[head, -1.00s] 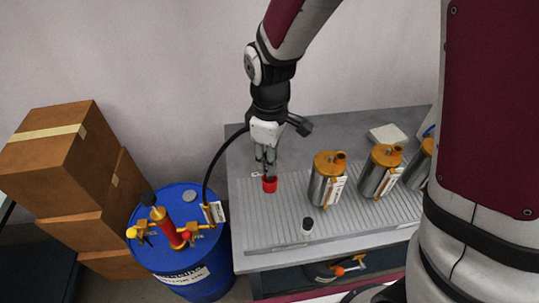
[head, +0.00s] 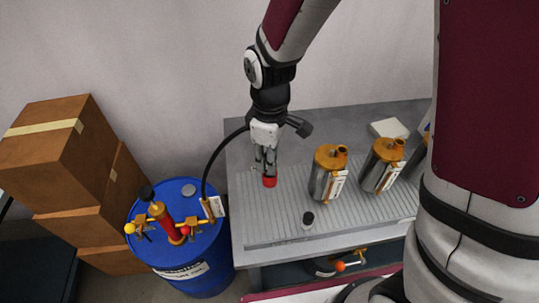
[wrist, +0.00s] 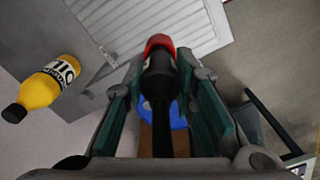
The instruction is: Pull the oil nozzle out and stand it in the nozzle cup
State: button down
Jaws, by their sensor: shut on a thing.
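The black oil nozzle (wrist: 159,80) is upright between the fingers of my gripper (head: 266,160), which is shut on it. It also shows in the wrist view, where the gripper (wrist: 160,95) has a finger on each side of it. The red nozzle cup (head: 269,182) stands on the ribbed tray, directly below my fingers. In the wrist view the red cup (wrist: 160,41) is at the nozzle's far end. The nozzle tip is hidden there, so I cannot tell how deep it sits. A black hose (head: 211,160) curves from the gripper to the blue drum (head: 190,283).
Metal canisters with orange tops (head: 328,180) stand on the ribbed tray (head: 285,225) to the right. A yellow bottle (wrist: 48,84) shows in the wrist view. Brown boxes (head: 62,150) are stacked at left.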

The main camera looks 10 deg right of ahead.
jog(key=shift+f, duration=0.5)
jog(key=c, duration=1.2)
grip_release()
jog(key=shift+c, duration=0.2)
notch_tip(320, 180, up, 11)
jog(key=shift+r, duration=0.55)
